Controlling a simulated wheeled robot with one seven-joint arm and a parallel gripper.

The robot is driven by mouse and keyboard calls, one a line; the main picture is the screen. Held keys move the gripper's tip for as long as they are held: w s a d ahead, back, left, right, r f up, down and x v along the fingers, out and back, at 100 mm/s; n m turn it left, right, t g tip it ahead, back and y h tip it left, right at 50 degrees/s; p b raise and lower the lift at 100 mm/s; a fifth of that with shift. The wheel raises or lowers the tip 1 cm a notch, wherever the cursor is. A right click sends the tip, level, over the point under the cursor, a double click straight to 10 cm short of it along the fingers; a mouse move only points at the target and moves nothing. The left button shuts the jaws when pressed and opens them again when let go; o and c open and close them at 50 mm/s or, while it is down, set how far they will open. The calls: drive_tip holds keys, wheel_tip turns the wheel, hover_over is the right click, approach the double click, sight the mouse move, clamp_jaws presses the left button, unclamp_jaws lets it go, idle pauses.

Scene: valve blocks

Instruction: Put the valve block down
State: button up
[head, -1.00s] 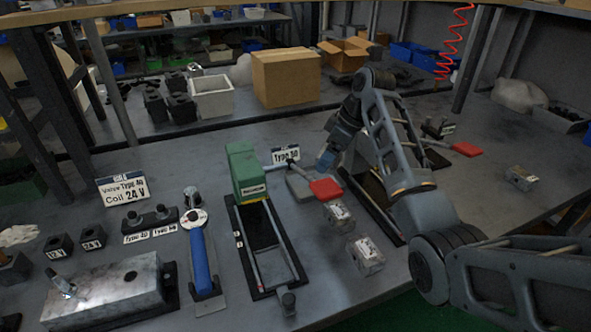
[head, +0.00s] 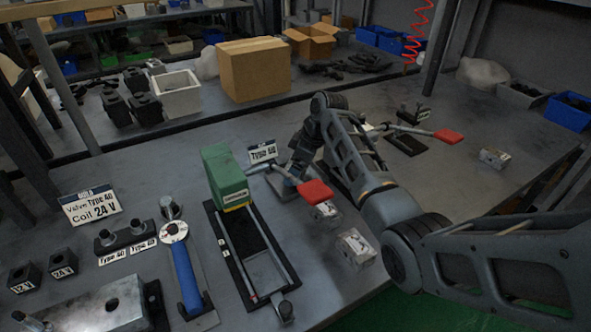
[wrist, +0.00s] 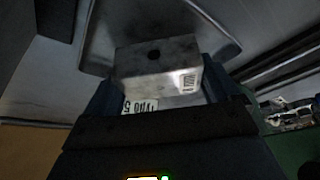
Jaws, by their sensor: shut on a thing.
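A silver-grey metal valve block (wrist: 152,62) with a dark round hole and small labels sits between the dark blue fingers of my gripper (wrist: 158,88) in the wrist view. The gripper is shut on it. A grey plate with rounded corners (wrist: 225,38) lies just beyond the block; I cannot tell whether they touch. In the head view my gripper (head: 290,178) is low, over a grey plate beside the red-ended handle (head: 315,190). The block it holds is hidden there by the arm and gripper.
Two loose valve blocks (head: 356,249) stand right of the green-headed press (head: 226,175); another (head: 493,158) lies farther right. A blue-handled tool (head: 186,275) lies left. Bare table shows at the right.

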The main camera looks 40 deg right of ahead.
drive_tip(key=shift+f, duration=0.6)
drive_tip(key=shift+f, duration=0.1)
drive_tip(key=o, duration=1.2)
drive_tip(key=v, duration=1.2)
drive_tip(key=shift+s, duration=0.1)
